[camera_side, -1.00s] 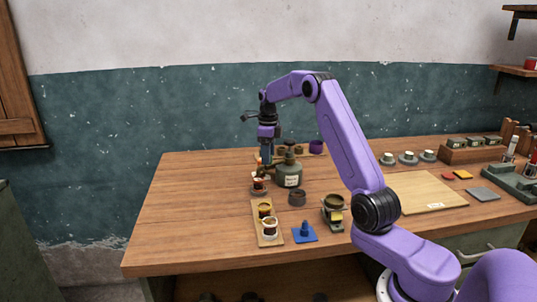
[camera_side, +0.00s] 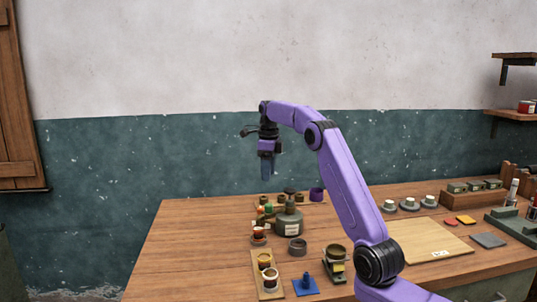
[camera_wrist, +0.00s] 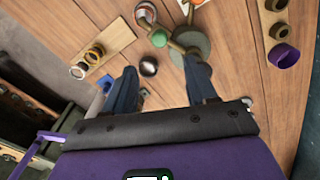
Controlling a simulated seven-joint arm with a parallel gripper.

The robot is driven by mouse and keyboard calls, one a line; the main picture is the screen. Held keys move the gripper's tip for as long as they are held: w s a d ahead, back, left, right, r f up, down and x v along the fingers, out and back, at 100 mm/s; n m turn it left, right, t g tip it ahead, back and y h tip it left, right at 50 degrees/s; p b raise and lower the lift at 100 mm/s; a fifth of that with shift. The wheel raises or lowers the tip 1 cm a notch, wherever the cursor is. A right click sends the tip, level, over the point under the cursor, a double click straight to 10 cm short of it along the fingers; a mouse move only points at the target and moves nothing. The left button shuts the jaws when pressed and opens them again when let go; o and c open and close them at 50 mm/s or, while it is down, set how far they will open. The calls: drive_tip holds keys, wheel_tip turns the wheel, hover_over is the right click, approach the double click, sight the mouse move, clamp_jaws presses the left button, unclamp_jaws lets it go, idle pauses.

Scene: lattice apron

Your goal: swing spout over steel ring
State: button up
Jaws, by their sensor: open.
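The green tip also shows left of the bottle in the side view (camera_side: 268,209). The dark steel ring (camera_side: 297,246) lies on the table in front of the bottle; it appears in the wrist view (camera_wrist: 148,66), apart from the spout tip. My gripper (camera_side: 267,173) hangs above the table, fingers down, open and empty. In the wrist view its fingers (camera_wrist: 161,88) are spread wide.
A red-labelled cup (camera_side: 258,235) stands left of the ring. A wooden tray (camera_side: 258,284) with cups, a blue stand (camera_side: 306,287) and a dark holder (camera_side: 335,265) are in front. A purple cup (camera_side: 317,194) stands behind. The table's left side is clear.

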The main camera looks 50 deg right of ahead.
drive_tip(key=shift+r, duration=2.85)
drive_tip(key=s+a+f+n, duration=0.1)
drive_tip(key=s+a+n, duration=0.1)
drive_tip(key=a+n, duration=1.6)
drive_tip(key=s+a+f+n, duration=0.4)
drive_tip(key=s+a+n, duration=0.4)
drive_tip(key=s+a, duration=0.5)
drive_tip(key=s+f+n, duration=0.5)
drive_tip(key=s+n, duration=0.4)
drive_tip(key=s, duration=0.3)
drive_tip(key=s+f+n, duration=0.4)
drive_tip(key=s+n, duration=0.5)
drive_tip(key=s, duration=0.2)
drive_tip(key=shift+s+d+f, duration=0.3)
drive_tip(key=shift+s+f, duration=0.05)
drive_tip(key=shift+s, duration=0.05)
